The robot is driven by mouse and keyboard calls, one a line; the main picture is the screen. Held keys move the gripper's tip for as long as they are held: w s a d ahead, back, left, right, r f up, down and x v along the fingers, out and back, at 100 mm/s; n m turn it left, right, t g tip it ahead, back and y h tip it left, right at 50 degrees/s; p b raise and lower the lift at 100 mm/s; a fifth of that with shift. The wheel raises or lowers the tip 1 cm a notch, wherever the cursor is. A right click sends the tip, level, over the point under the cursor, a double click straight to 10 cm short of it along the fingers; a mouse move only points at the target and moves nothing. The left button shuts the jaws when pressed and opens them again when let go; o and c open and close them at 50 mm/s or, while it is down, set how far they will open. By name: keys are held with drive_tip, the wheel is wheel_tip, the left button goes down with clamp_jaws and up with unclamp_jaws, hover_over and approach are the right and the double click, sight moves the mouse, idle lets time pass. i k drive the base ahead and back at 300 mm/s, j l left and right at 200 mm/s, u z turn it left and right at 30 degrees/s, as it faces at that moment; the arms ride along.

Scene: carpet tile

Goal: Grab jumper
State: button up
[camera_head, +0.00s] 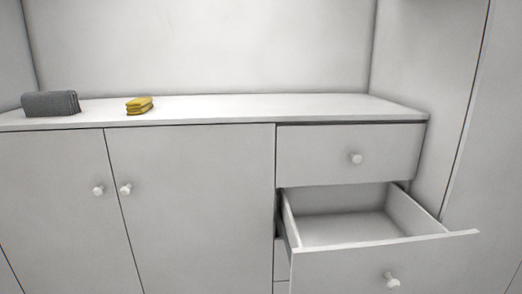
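Two folded cloth-like items lie on the white cabinet top at the left. One is a dark grey folded bundle (51,104) near the left end. The other is a smaller yellow folded stack (139,105) to its right, apart from it. I cannot tell which of them is the jumper. My gripper is not in view.
The white cabinet top (270,106) is clear right of the yellow stack. Below it, a drawer (347,228) stands pulled out, its visible floor empty. The drawer above (320,157) looks nearly shut. Two cupboard doors (190,210) at left are closed. A tall panel (425,90) rises at right.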

sight(60, 102)
drive_tip(key=l, duration=0.3)
drive_tip(key=i, duration=0.1)
drive_tip(key=k+u, duration=0.15)
drive_tip(key=l, duration=0.15)
drive_tip(key=u, duration=1.45)
